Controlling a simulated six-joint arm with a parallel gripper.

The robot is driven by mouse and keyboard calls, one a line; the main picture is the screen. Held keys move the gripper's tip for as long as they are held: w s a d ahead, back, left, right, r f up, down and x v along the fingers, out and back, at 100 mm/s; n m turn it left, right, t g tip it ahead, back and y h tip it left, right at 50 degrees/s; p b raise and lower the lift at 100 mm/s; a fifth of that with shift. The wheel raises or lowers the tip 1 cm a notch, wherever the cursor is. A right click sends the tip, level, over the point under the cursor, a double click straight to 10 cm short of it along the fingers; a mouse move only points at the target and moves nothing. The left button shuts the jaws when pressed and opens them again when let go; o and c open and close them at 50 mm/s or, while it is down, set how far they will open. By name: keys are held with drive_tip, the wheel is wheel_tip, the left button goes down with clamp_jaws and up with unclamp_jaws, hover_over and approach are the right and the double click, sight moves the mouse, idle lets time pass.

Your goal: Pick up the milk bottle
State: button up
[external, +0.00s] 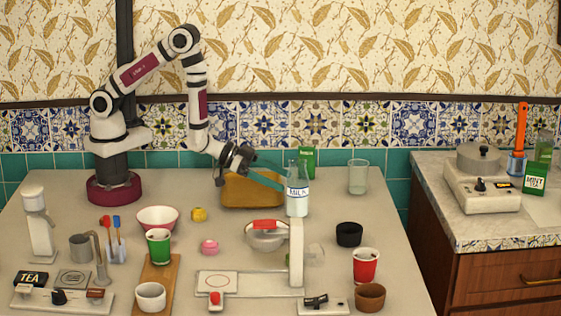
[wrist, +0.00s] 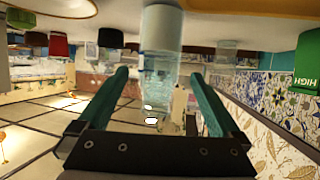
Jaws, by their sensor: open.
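The milk bottle (external: 298,199) stands upright on the table, clear with a white "MILK" label. My gripper (external: 280,178) reaches in from the left, roughly level, its teal fingers at the bottle's left side near its upper part. In the wrist view, which is upside down, the bottle (wrist: 160,60) lies in line with the gap of my gripper (wrist: 160,77), with a finger on either side and visible space to each. The gripper is open and holds nothing. I cannot tell how far the bottle is between the fingertips.
A tan bin (external: 250,192) sits under my gripper. A green box (external: 307,160) and a clear glass (external: 358,177) stand behind and right of the bottle. A white stand with a glass pot (external: 266,240) is in front. A black bowl (external: 349,235) is to the right.

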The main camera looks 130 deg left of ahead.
sight(308, 193)
drive_tip(key=x, duration=0.9)
drive_tip(key=shift+w+f, duration=0.1)
drive_tip(key=shift+f, duration=0.15)
clamp_jaws()
